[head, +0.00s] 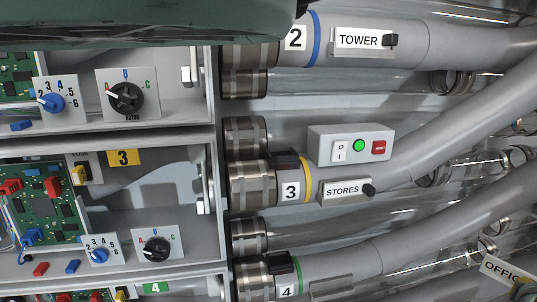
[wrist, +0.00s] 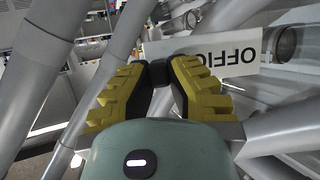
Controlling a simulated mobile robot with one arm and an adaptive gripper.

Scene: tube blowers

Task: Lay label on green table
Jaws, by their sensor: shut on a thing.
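The white label with black lettering beginning "OFFIC" (wrist: 205,50) appears upside down just beyond my fingertips in the wrist view. My gripper (wrist: 160,74) has yellow ribbed fingers with black tips and is shut on the dark tab at the label's edge. In the head view the same lettering shows on a tilted white label (head: 503,268) at the lower right, cut off by the picture edge. No green table shows in either view.
Grey tubes run across the right, bearing a "TOWER" label (head: 359,40) and a "STORES" label (head: 343,190). A grey switch box (head: 350,144) sits between them. Shelves with circuit boards (head: 45,200) and dial panels (head: 127,95) stand at left. In the wrist view, tubes (wrist: 285,128) pass close to my gripper.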

